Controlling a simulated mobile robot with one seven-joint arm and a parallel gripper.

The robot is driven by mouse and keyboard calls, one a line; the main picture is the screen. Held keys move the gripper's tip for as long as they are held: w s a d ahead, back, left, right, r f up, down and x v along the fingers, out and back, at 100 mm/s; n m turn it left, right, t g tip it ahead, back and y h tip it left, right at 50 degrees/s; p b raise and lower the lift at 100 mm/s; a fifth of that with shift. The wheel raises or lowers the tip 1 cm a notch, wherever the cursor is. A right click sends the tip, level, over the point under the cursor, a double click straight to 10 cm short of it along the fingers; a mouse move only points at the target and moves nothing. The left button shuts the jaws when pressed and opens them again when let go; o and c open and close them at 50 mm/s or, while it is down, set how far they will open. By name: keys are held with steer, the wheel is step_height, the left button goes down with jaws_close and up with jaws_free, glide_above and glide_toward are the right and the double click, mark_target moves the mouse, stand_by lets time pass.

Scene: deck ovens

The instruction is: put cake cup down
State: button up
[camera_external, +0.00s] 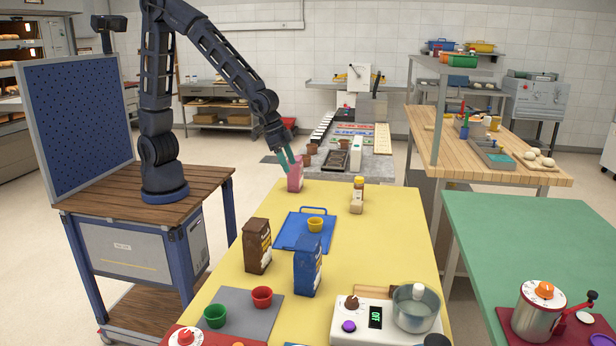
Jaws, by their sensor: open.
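My gripper (287,158) has teal fingers, is open and points down at the far left end of the yellow table (390,240). Its fingers are close to a pink carton (296,178); I cannot tell whether they touch it. No cup shows between the fingers. A small yellow cup (315,224) stands upright on a blue tray (290,236), nearer the camera than my gripper. A red cup (262,296) and a green cup (215,316) stand on a grey mat (241,309) at the near left. I cannot tell which one is the cake cup.
A brown bag (257,246) and a blue bag (307,266) stand near the tray. A bottle (358,187) stands to the right. The table's right middle is clear.

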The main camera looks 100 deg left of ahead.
steer(key=s+a+r, duration=0.3)
steer(key=s+r, duration=0.3)
steer(key=s, duration=0.1)
steer(key=s+a+r, duration=0.3)
steer(key=s+r, duration=0.3)
steer(key=s, duration=0.2)
steer(key=s+a+r, duration=0.1)
steer(key=s+r, duration=0.1)
steer(key=s, duration=0.6)
steer(key=s+a+r, duration=0.1)
steer(key=s+r, duration=0.1)
steer(key=s, duration=0.7)
steer(key=shift+a, duration=0.2)
steer(key=shift+o, duration=0.3)
steer(key=shift+r, duration=0.1)
